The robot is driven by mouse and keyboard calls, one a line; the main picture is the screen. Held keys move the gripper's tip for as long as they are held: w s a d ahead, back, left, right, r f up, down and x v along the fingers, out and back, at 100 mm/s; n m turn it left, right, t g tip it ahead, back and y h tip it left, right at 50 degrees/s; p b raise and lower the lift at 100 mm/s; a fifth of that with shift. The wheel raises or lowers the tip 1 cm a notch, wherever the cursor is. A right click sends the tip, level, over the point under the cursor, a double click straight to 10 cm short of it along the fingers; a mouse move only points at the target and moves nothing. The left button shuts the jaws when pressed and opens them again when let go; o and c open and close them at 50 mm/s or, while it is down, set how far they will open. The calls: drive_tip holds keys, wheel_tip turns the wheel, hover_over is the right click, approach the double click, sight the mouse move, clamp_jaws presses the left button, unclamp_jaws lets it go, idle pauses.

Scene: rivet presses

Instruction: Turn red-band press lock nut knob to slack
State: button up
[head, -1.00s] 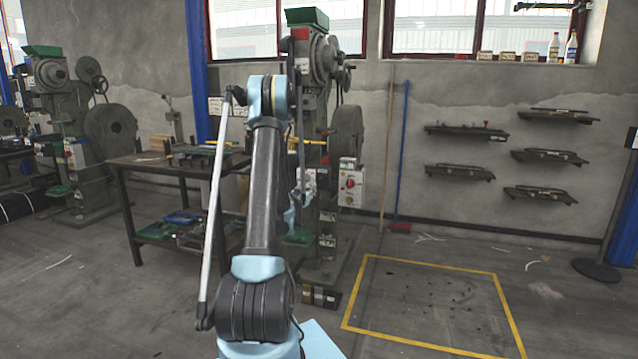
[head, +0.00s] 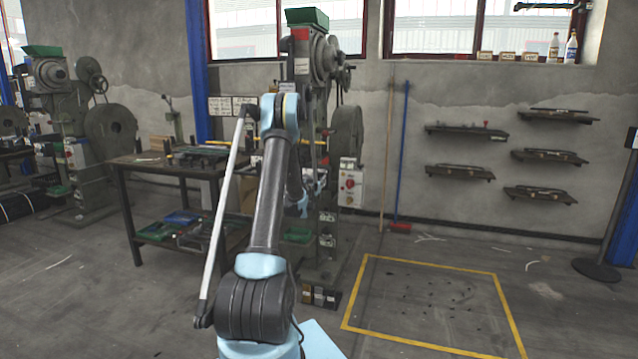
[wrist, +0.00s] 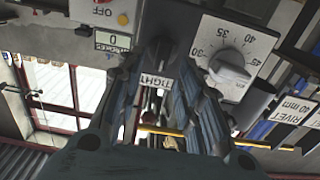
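The red-band press (head: 301,34) stands behind my arm in the head view, with a red band near its top and a green hopper above. In the wrist view a dark lock nut knob (wrist: 172,42) shows at upper middle, with a "TIGHT" label (wrist: 156,82) beside it. My gripper (wrist: 158,74) is open, one finger on each side of the label and knob area. Whether the fingers touch the knob cannot be told. In the head view my arm hides most of the gripper and the knob.
A white numbered dial (wrist: 232,66) sits close right of the fingers. A counter reading 0 (wrist: 113,41) and an OFF panel (wrist: 103,12) are at left.

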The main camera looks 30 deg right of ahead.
drive_tip(key=shift+x, duration=1.2)
drive_tip(key=shift+c, duration=0.3)
clamp_jaws()
drive_tip(key=shift+w+a, duration=0.1)
drive_tip(key=shift+w+a+f+n, duration=0.2)
drive_tip(key=shift+w+f+n, duration=0.05)
drive_tip(key=shift+n, duration=2.75)
drive_tip(key=shift+w+a+f+n, duration=0.2)
drive_tip(key=shift+a+f+n, duration=0.05)
drive_tip(key=shift+n, duration=2.75)
drive_tip(key=shift+w+a+f+n, duration=0.2)
drive_tip(key=shift+w+f+n, duration=0.05)
drive_tip(key=shift+n, duration=2.75)
